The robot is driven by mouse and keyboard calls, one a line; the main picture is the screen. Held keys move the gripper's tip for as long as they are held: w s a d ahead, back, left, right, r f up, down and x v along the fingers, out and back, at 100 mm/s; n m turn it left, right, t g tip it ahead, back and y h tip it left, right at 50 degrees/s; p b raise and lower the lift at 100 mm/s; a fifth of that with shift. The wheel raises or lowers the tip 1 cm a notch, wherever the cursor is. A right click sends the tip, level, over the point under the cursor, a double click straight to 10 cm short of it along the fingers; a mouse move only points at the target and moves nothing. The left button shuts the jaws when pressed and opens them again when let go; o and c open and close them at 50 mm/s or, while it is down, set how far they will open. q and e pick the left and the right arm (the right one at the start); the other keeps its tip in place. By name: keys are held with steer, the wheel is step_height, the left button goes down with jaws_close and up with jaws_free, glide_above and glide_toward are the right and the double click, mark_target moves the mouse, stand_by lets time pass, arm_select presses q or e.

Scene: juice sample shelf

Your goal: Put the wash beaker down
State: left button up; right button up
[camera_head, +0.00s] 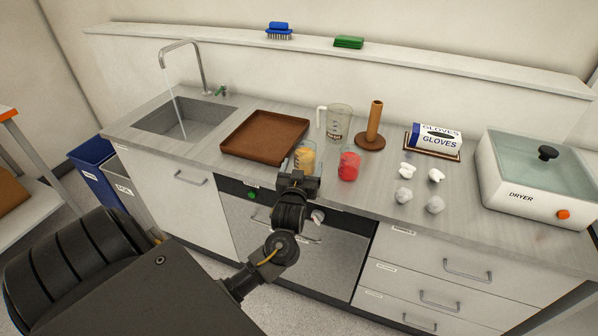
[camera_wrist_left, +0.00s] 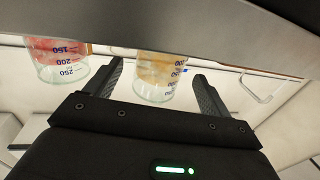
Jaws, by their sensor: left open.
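A clear beaker with yellow-orange contents (camera_head: 304,156) stands upright on the counter near its front edge. A similar beaker with red contents (camera_head: 349,165) stands to its right. I cannot tell from a label which is the wash beaker. My left gripper (camera_head: 298,176) is at the front of the yellow beaker. In the left wrist view the open fingers (camera_wrist_left: 160,76) lie on either side of the yellow beaker (camera_wrist_left: 156,88), with gaps visible. The red beaker (camera_wrist_left: 58,62) is outside the fingers, at the left. My right gripper is out of view.
A brown tray (camera_head: 232,149) lies left of the beakers. A clear jug (camera_head: 340,124) and a brown post on a base (camera_head: 374,128) stand behind. Crumpled white pieces (camera_head: 404,194), a glove box (camera_head: 436,138) and a dryer (camera_head: 525,190) are right. The sink (camera_head: 187,122) is far left, tap running.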

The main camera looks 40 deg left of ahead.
arm_select(q)
steer(key=v, duration=0.8)
steer(key=shift+b, duration=0.35)
